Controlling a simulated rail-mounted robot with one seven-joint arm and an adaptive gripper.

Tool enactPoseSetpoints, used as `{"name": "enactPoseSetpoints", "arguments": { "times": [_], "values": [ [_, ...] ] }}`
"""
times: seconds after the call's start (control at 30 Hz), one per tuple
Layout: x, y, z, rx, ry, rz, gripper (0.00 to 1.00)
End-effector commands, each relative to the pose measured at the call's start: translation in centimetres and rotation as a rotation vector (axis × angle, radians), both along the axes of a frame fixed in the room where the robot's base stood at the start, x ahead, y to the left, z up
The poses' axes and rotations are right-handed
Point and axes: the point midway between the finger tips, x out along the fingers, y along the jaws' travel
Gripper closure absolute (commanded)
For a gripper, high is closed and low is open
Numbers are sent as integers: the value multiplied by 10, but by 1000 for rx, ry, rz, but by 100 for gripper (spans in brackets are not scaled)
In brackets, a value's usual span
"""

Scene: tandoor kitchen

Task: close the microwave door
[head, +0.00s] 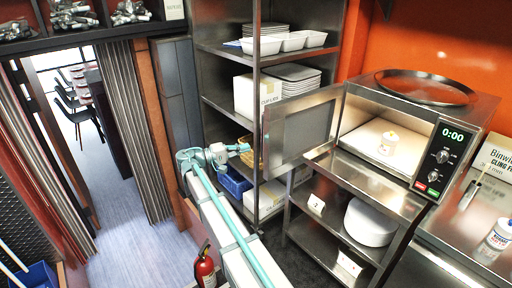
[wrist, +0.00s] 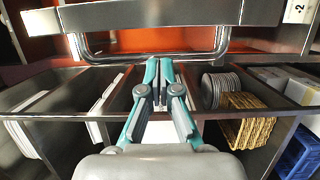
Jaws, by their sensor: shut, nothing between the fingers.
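The microwave (head: 403,122) stands on a steel shelf unit at the right, its lit interior showing. Its door (head: 300,125) is swung wide open to the left. Just beyond the fingertips is a bent metal bar (wrist: 100,60) that looks like the door handle, below a grey panel edge (wrist: 170,14). I cannot tell whether the fingertips touch the bar.
A steel rack with plates (head: 295,73), white bowls (head: 292,41) and a blue crate (head: 235,182) stands behind my gripper. A round tray (head: 425,86) lies on the microwave. White plates (head: 370,222) sit on the shelf below. A fire extinguisher (head: 205,268) stands on the floor.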

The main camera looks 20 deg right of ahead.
Motion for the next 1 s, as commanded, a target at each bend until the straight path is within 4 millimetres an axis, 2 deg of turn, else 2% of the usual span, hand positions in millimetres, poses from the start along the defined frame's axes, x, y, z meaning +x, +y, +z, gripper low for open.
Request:
{"name": "enactPoseSetpoints", "arguments": {
  "times": [0.4, 0.6, 0.73, 1.0],
  "values": [
    [-2, -62, 1, 4, 3, -3, 100],
    [-3, -86, 0, 5, 1, -1, 100],
    [-3, -94, -1, 5, 2, 0, 100],
    [-3, -96, -2, 5, 1, 0, 100]
  ]
}}
